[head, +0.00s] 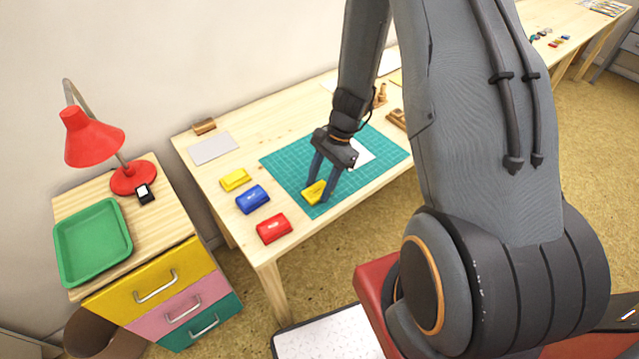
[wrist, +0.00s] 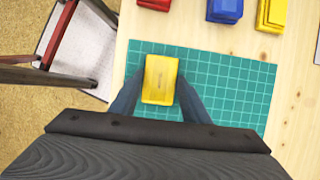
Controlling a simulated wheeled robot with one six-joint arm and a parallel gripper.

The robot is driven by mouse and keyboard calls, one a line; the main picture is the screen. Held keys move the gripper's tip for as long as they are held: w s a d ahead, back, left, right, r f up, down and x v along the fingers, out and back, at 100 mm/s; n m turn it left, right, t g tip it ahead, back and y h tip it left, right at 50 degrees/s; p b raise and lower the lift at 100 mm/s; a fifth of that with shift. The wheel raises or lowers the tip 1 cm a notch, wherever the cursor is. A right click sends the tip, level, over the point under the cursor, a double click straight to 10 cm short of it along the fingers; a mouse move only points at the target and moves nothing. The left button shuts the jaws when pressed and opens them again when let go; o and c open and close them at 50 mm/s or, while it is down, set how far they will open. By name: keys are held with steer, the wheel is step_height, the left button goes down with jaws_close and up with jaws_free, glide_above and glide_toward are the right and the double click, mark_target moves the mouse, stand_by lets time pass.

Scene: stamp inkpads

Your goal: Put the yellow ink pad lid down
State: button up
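The yellow ink pad lid (head: 315,191) is between the two fingers of my gripper (head: 322,193), low over the near left part of the green cutting mat (head: 290,162). In the wrist view, the yellow lid (wrist: 160,80) lies between the fingertips, which meet its left and right sides. My gripper (wrist: 160,82) looks shut on it. I cannot tell whether its underside touches the mat. A yellow ink pad (head: 234,180) stands on the bare wood left of the mat; it also shows at the top right of the wrist view (wrist: 271,14).
A blue ink pad (head: 252,199) and a red ink pad (head: 274,228) stand in a row with the yellow one on the table (head: 215,199). A grey sheet (head: 213,148) and small wooden items lie farther back. The mat around the lid is mostly clear.

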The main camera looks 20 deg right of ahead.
steer(key=o, duration=0.3)
steer(key=shift+r, duration=0.1)
steer(key=b+v, duration=0.2)
steer(key=v, duration=0.9)
steer(key=s+a+r+n+t+h, duration=0.1)
steer(key=s+r+n, duration=0.2)
steer(key=n, duration=0.1)
steer(key=s+a+r+n+t+h, duration=0.1)
steer(key=s+a+r+n, duration=0.1)
steer(key=s+r+n, duration=0.1)
steer(key=s+a+r+n+h, duration=0.2)
steer(key=s+r+n, duration=0.2)
steer(key=n, duration=0.3)
steer(key=shift+s+t, duration=0.4)
steer(key=shift+s, duration=0.15)
